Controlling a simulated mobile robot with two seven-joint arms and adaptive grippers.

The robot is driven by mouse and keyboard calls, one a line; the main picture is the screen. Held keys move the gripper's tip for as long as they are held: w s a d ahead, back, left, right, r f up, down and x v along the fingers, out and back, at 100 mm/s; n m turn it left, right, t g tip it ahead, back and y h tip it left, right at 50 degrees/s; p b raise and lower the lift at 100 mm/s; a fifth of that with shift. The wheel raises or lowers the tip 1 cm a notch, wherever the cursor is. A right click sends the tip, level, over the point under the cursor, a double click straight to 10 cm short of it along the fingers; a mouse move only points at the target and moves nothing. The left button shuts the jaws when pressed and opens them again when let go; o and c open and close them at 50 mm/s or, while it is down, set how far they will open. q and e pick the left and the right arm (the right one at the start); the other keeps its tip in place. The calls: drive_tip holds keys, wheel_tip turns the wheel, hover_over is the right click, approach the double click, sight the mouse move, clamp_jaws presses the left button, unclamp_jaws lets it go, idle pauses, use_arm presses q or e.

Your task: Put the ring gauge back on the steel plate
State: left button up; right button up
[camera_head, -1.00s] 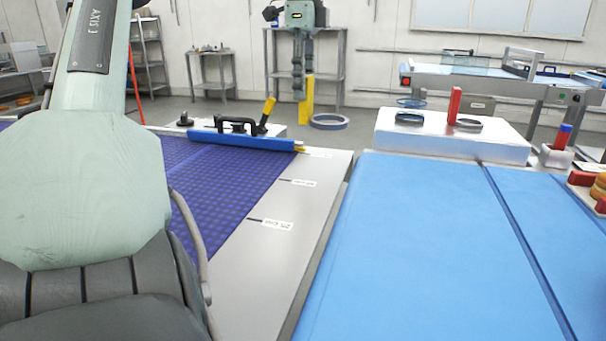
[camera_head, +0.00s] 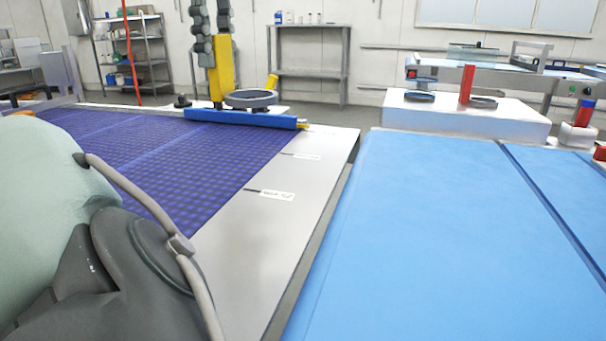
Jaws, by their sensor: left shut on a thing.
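The ring looks roughly level. It shows in front of a low pale plate (camera_head: 284,109), which looks like the steel plate, behind the blue bar (camera_head: 240,119). Gripper and ring hide much of this plate. I cannot tell whether the ring touches it. My right gripper is out of view.
At right, a white block (camera_head: 465,121) carries dark rings and a red post (camera_head: 467,84). The blue surface (camera_head: 430,230) in front is clear.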

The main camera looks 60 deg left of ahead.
use_arm(q)
drive_tip(key=shift+s+d+f, duration=0.2)
drive_tip(key=shift+s+f, duration=0.3)
drive_tip(key=shift+s, duration=0.15)
drive_tip(key=w+f, duration=1)
drive_tip(key=w, duration=0.1)
drive_tip(key=shift+w+d+f+p, duration=0.1)
drive_tip(key=shift+d+f+p, duration=0.2)
drive_tip(key=shift+p, duration=0.05)
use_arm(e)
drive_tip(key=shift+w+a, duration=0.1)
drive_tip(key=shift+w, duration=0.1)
use_arm(q)
drive_tip(key=shift+f, duration=0.2)
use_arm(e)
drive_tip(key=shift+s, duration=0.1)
